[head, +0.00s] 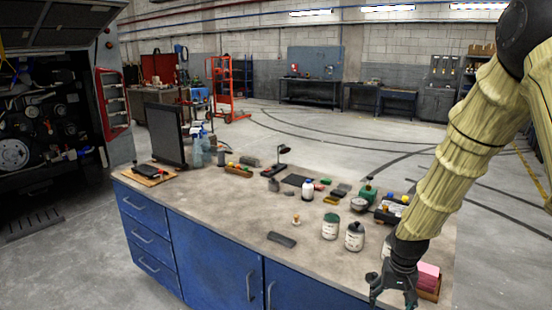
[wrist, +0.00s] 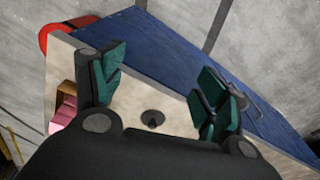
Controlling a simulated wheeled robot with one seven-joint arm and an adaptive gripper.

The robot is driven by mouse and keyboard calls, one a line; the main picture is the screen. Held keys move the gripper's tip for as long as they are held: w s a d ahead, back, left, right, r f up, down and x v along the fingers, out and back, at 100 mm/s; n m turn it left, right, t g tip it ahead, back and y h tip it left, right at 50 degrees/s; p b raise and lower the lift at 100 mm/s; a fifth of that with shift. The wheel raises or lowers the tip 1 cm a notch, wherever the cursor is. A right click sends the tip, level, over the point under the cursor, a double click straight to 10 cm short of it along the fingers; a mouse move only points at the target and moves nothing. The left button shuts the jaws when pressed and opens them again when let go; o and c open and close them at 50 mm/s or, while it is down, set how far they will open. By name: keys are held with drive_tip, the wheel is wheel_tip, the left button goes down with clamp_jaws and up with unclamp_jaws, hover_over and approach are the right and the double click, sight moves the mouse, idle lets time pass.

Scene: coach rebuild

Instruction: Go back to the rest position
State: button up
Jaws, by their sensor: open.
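My gripper (head: 393,288) hangs at the end of my yellow-sleeved arm, over the front right edge of the workbench (head: 225,212). In the wrist view my gripper (wrist: 160,98) has its two green-padded fingers spread apart with nothing between them. A small dark round object (wrist: 152,118) lies on the bench top below and between the fingers. A pink block in a wooden holder (head: 428,277) stands just right of my gripper, and the pink block also shows at the left of the wrist view (wrist: 64,110).
Two white jars, a left one (head: 330,226) and a right one (head: 354,236), stand left of my arm. A dark flat piece (head: 282,239) lies near the front edge. The front left of the bench top is clear.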

drive_tip(key=s+a+f+n+b, duration=0.1)
drive_tip(key=s+a+f, duration=0.1)
drive_tip(key=s+f, duration=0.55)
drive_tip(key=s+a+f, duration=0.3)
drive_tip(key=s+f, duration=0.2)
drive_tip(key=f, duration=0.6)
drive_tip(key=s+a+f, duration=0.1)
drive_tip(key=s+f, duration=0.3)
drive_tip(key=s, duration=0.4)
drive_tip(key=s+a+f+n+b, duration=0.1)
drive_tip(key=s+f, duration=0.3)
drive_tip(key=s, duration=0.3)
drive_tip(key=s+a+f+n+g, duration=0.1)
drive_tip(key=s+f, duration=0.3)
drive_tip(key=s, duration=0.4)
drive_tip(key=shift+s+a+f+b, duration=0.3)
drive_tip(key=shift+f+b, duration=0.05)
